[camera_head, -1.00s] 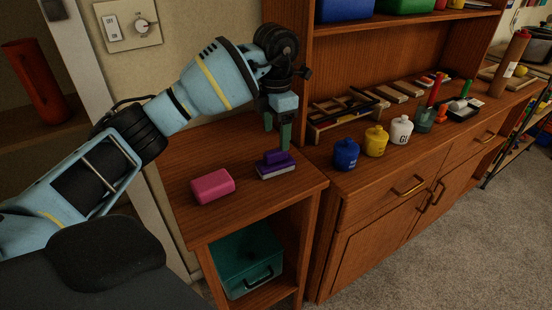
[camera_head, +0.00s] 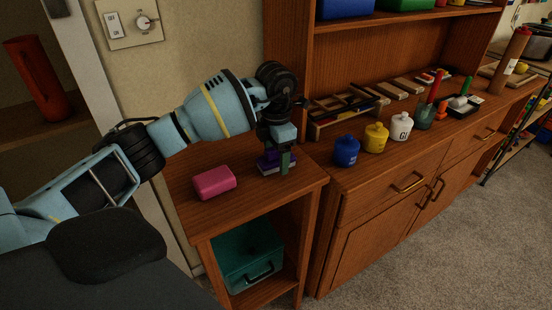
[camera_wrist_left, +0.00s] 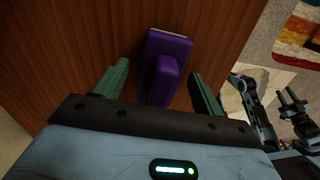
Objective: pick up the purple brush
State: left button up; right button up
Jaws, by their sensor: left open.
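The purple brush (camera_head: 266,164) lies on the low wooden side table, purple with a pale underside. In the head view my left gripper (camera_head: 275,165) is lowered over it and partly hides it. In the left wrist view the brush (camera_wrist_left: 162,75) lies between the two green fingers of the open left gripper (camera_wrist_left: 158,85), with a gap on each side. Its raised handle points toward the gripper. My right gripper is not in the head view; part of my other arm may show at the right of the wrist view.
A pink block (camera_head: 214,182) lies to the left on the side table (camera_head: 235,207). A teal box (camera_head: 250,258) sits on the shelf below. The taller cabinet (camera_head: 375,205) on the right carries blue, yellow and white jars (camera_head: 346,152). The table front is clear.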

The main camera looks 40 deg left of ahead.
pick_arm(q)
jog(key=c, duration=1.1)
jog(key=shift+r, duration=0.2)
jog(key=shift+r, duration=0.25)
jog(key=r, duration=0.2)
jog(key=shift+s+d+r, duration=0.3)
jog(key=shift+r, duration=0.05)
jog(key=s+d, duration=0.3)
jog(key=s, duration=0.1)
jog(key=s+d+r, duration=0.1)
jog(key=s+d, duration=0.2)
jog(key=s, duration=0.1)
jog(key=s+d, duration=0.2)
jog(key=s, duration=0.2)
jog(key=shift+s+d+r, duration=0.2)
jog(key=shift+s+d, duration=0.05)
jog(key=shift+d, duration=0.15)
